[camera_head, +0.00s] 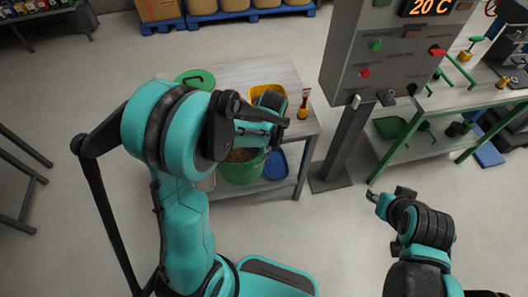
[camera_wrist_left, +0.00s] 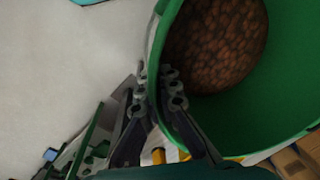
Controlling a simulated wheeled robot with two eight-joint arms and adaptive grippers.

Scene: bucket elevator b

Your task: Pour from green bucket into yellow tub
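The green bucket (camera_head: 241,174) shows below my left arm, in front of the table, its upper part partly hidden by the arm. Brown pellets (camera_wrist_left: 215,45) lie inside it; in the left wrist view its green inner wall (camera_wrist_left: 275,95) fills the right side. My left gripper (camera_wrist_left: 155,88) is shut on the bucket's rim, one finger inside and one outside. The yellow tub (camera_head: 256,91) is on the table top, just behind my left wrist, which hides part of it. My right gripper (camera_head: 387,194) is open and empty at lower right, away from both.
A grey control box (camera_head: 385,50) on a post stands to the right. The floor between is clear.

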